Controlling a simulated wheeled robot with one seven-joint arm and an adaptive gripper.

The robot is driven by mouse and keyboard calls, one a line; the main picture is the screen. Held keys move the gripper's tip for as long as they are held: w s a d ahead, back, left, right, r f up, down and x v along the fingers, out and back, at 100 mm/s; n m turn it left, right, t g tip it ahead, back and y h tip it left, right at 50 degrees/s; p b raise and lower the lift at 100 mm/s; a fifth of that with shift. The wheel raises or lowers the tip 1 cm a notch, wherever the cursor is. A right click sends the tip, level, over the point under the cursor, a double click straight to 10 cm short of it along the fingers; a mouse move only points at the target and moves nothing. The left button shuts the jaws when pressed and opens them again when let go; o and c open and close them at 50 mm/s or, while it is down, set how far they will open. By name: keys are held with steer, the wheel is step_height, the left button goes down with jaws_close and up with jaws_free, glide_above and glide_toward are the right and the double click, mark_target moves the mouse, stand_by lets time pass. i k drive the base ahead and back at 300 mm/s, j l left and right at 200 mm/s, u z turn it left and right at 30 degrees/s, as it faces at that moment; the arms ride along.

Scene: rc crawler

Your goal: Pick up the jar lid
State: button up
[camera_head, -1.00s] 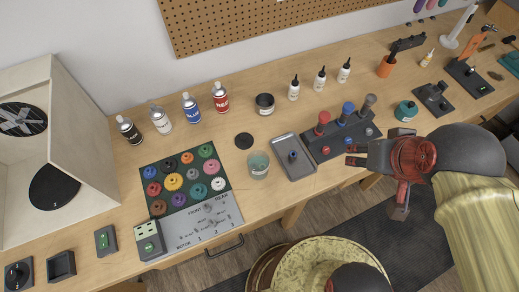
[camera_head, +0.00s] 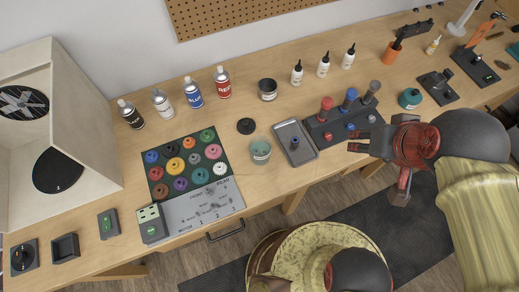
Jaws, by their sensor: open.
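A round black lid (camera_head: 246,126) lies flat on the wooden workbench in the head view, just behind a small glass jar (camera_head: 260,152) with greenish-grey contents. The lid is apart from the jar, and nothing covers it. My gripper (camera_head: 353,140) is open and empty, its fingers pointing left. It shows to the right of the lid and jar, in front of the row of red, blue and grey knobbed levers. I cannot tell its exact height above the bench.
A grey tray (camera_head: 295,142) with a small dark blue piece and the lever block (camera_head: 343,123) lie between the lid and my gripper. A dark open pot (camera_head: 267,90), spray cans (camera_head: 193,93) and white bottles (camera_head: 323,66) stand behind. A colour-pot board (camera_head: 186,165) lies left.

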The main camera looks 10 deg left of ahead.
mark_target(245, 125)
steer(key=k+j+u, duration=0.1)
steer(key=u, duration=0.3)
steer(key=j+u, duration=0.6)
steer(key=u, duration=0.15)
steer(key=j+u, duration=0.35)
steer(key=l, duration=0.1)
